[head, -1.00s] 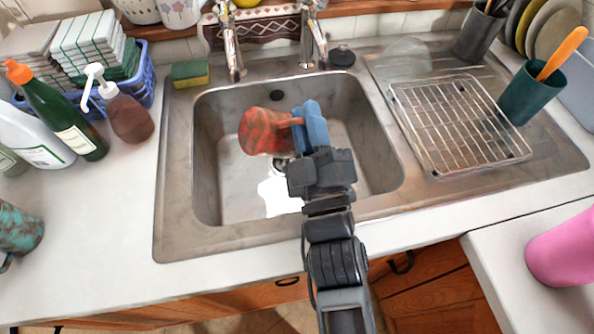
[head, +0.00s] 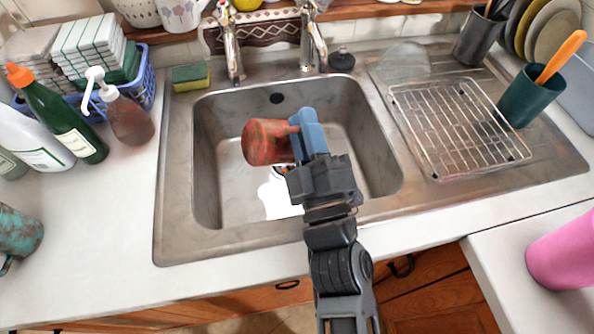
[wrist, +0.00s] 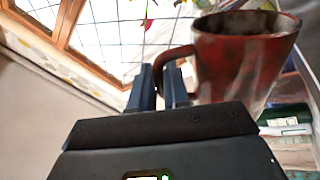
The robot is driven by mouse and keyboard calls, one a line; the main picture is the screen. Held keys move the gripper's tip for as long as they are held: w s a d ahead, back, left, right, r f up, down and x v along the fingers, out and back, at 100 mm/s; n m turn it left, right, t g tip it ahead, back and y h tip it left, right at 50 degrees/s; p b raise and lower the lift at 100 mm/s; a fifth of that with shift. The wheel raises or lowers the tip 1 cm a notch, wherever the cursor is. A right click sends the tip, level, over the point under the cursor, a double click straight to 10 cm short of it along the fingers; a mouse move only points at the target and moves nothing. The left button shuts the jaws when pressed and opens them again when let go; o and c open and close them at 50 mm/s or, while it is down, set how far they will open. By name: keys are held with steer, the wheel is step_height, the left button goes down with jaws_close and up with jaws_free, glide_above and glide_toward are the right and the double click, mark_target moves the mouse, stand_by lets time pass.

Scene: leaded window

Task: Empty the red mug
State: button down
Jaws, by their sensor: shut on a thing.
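The red mug (head: 266,142), mottled and reddish-brown, is held tilted over the sink basin (head: 235,195). My gripper (head: 307,132), with blue fingers, is to its right and shut on its handle. The wrist view shows the gripper's fingers (wrist: 161,85) closed around the handle at the left of the mug (wrist: 245,62). The mug's dark mouth shows there; whether anything is inside I cannot tell. A bright white patch lies on the basin floor below the mug; I cannot tell if it is liquid or light. The mug partly hides the drain.
Two taps (head: 312,45) stand behind the basin. A wire rack (head: 458,125) and a teal cup (head: 528,95) are on the drainboard at the right. A sponge (head: 190,77), a soap dispenser (head: 128,115) and a green bottle (head: 62,120) are to the left. A pink cup (head: 565,250) is at the front right.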

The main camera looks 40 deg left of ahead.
mark_target(288, 129)
step_height(288, 129, up, 2)
steer(key=shift+s+r+n, duration=0.1)
steer(key=shift+n, duration=0.2)
steer(key=s+n, duration=0.1)
steer(key=s+a+n+g+y, duration=0.1)
steer(key=n, duration=0.1)
steer(key=shift+s, duration=0.2)
steer(key=s+a+f+n+g+b, duration=0.1)
steer(key=s+a+f+n+g, duration=0.1)
steer(key=s+n, duration=0.3)
steer(key=s+a+f+n+g+b, duration=0.1)
steer(key=s+a+f+n+g, duration=0.2)
steer(key=n, duration=0.9)
steer(key=s+a+f+n+g, duration=0.2)
steer(key=s+f+n+g, duration=0.2)
steer(key=s+n, duration=0.3)
steer(key=shift+a+f+n+h+b, duration=0.3)
steer(key=shift+f+n+b, duration=0.1)
steer(key=shift+n, duration=0.8)
